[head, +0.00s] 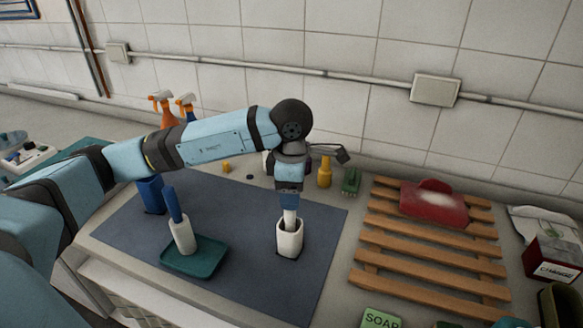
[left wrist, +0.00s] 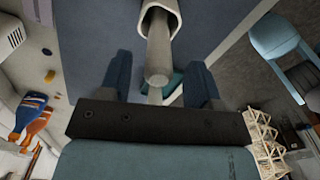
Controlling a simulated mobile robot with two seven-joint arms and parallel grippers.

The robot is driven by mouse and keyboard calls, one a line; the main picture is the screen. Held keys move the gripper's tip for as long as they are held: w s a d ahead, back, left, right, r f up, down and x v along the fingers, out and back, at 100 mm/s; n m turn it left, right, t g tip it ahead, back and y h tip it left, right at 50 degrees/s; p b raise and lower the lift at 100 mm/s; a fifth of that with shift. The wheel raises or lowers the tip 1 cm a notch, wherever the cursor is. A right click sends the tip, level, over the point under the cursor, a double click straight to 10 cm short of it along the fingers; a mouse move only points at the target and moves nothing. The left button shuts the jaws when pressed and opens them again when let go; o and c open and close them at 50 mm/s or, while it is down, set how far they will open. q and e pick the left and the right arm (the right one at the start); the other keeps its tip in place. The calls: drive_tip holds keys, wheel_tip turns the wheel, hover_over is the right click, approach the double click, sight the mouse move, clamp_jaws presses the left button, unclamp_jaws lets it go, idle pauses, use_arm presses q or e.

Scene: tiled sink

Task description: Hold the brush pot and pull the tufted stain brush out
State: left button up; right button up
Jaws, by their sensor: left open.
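The brush pot (head: 290,242) is a white upright pot on the dark blue mat, near its right side. A pale grey brush handle (head: 290,218) stands up out of it; the brush's tufted end is hidden inside. My left gripper (head: 289,204) is right above the pot, pointing down at the handle. In the left wrist view the pot's rim (left wrist: 178,12) is at the top, and the handle (left wrist: 158,60) reaches between the two open blue fingers of my left gripper (left wrist: 161,65), with gaps on both sides. My right gripper is not in view.
Another white pot (head: 184,238) with a blue handle stands on a teal tray (head: 208,258) to the left. Bare mat (head: 235,235) separates the pots.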

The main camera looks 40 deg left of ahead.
sight(289, 216)
use_arm(q)
drive_tip(key=shift+f, duration=1.7)
